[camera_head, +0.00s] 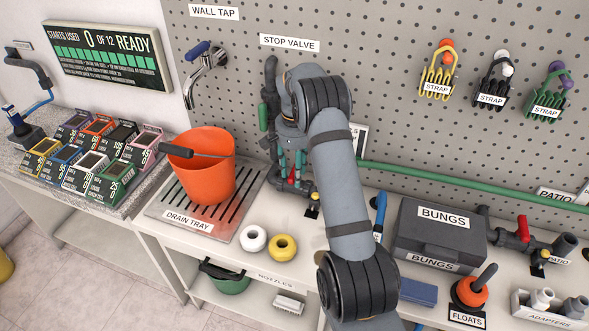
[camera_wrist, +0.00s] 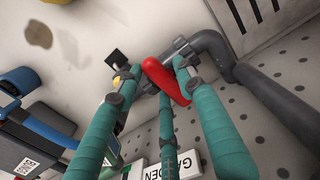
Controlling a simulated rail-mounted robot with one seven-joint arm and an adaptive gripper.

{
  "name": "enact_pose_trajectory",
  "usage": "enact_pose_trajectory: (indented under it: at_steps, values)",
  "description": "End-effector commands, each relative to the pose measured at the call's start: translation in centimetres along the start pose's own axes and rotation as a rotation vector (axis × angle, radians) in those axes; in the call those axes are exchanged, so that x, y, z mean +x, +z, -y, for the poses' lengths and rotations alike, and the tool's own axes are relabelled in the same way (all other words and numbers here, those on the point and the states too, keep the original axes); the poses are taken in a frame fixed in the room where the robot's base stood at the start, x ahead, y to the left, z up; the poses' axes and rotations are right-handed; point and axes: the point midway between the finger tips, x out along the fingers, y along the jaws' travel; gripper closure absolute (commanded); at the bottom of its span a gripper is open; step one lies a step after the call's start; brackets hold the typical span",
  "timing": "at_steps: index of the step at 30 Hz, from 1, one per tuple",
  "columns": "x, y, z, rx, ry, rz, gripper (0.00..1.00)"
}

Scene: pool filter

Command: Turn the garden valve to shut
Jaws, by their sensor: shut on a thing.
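The garden valve is a grey pipe fitting with a red lever handle (camera_wrist: 166,83), seen close up in the wrist view. A white label reading "GARDEN", partly cut off, shows below it. My gripper (camera_wrist: 156,71) has green-wrapped fingers on both sides of the red handle and is shut on it. In the head view my gripper (camera_head: 290,172) is low in front of the pegboard, right of the orange bucket, and a bit of red (camera_head: 292,174) shows between the fingers. My arm hides part of the valve there. The handle's exact angle to the pipe is hard to tell.
An orange bucket (camera_head: 205,170) stands on the drain tray (camera_head: 164,207) to the left. White and yellow rings lie in front. A bungs box (camera_head: 440,237) and another red-handled valve (camera_head: 523,230) are to the right. A green hose (camera_head: 450,178) runs along the pegboard.

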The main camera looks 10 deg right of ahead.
Motion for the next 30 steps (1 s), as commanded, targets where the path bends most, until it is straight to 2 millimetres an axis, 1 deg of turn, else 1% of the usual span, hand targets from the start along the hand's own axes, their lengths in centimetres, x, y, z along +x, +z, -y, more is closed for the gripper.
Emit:
enact_pose_trajectory:
  at_steps: [1,5,12,16,19,27,30]
  values:
    - [-0.5,0.0,0.9,-0.011,-0.013,-0.012,0.69]
    - [-1.6,-0.2,1.0,-0.013,-0.015,-0.017,0.69]
    - [-4.9,-0.2,1.0,-0.013,-0.016,-0.019,0.69]
    - [-6.3,-0.3,0.6,-0.010,-0.013,-0.017,0.69]
    - [-6.6,-0.3,0.5,-0.008,-0.011,-0.016,0.69]
    - [-6.4,-0.3,0.3,-0.006,-0.009,-0.014,0.69]
    - [-6.9,-0.3,0.3,-0.005,-0.010,-0.015,0.69]
